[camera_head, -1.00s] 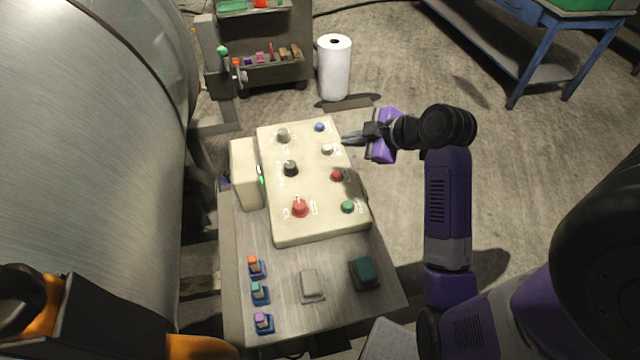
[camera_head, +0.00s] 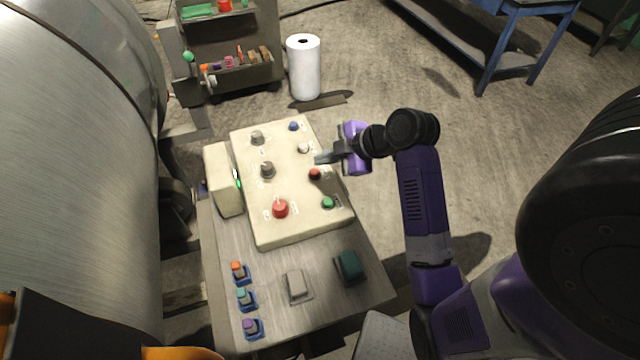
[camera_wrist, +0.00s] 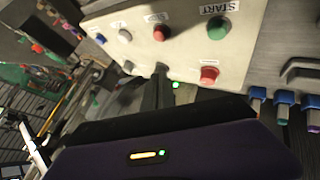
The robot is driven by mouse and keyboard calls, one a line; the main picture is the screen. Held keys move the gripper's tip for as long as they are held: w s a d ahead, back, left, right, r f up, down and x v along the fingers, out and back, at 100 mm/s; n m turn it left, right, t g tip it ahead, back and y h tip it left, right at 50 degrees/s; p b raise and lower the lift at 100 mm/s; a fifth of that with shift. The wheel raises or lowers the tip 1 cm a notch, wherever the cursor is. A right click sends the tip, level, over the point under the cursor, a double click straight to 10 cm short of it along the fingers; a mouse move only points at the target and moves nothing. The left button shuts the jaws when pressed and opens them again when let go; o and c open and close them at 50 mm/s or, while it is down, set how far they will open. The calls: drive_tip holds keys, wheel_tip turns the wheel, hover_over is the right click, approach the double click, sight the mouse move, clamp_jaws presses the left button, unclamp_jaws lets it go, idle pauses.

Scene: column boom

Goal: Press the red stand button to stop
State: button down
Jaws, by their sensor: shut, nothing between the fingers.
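The small red button (camera_head: 314,173) is on the right side of the cream control panel (camera_head: 262,232), between a white button and a green button. In the wrist view the red button (camera_wrist: 158,33) stands beside the green button labelled START (camera_wrist: 217,28); its own label is too blurred to read surely. My gripper (camera_head: 320,158) is shut and empty, over the panel's right edge just beyond the red button and apart from it. In the wrist view its dark fingers (camera_wrist: 161,72) point toward the panel. A larger red knob (camera_head: 280,208) sits on the panel's near left; it also shows in the wrist view (camera_wrist: 209,75).
The white button (camera_head: 304,148) and green button (camera_head: 327,202) are close by. A grey bench surface (camera_head: 318,312) with several small switches is in front. A big metal cylinder (camera_head: 75,170) stands left. A paper roll (camera_head: 304,68) stands behind.

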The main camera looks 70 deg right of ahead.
sight(318, 172)
drive_tip(key=shift+f+b, duration=1.85)
drive_tip(key=shift+f, duration=1.05)
drive_tip(key=shift+w+d, duration=0.1)
drive_tip(key=shift+d, duration=0.05)
drive_tip(key=shift+w+d+f, duration=0.25)
drive_tip(key=shift+w+d, duration=0.45)
drive_tip(key=shift+d, duration=0.1)
drive_tip(key=shift+w+d+f, duration=0.2)
drive_tip(key=shift+w+d, duration=0.5)
drive_tip(key=shift+d, duration=0.1)
drive_tip(key=shift+f+b, duration=0.4)
drive_tip(key=shift+f, duration=0.15)
drive_tip(key=shift+r, duration=0.1)
drive_tip(key=shift+r+p, duration=0.85)
drive_tip(key=shift+p, duration=0.1)
wheel_tip(318, 172, up, 5)
drive_tip(key=p, duration=0.4)
idle(0.8)
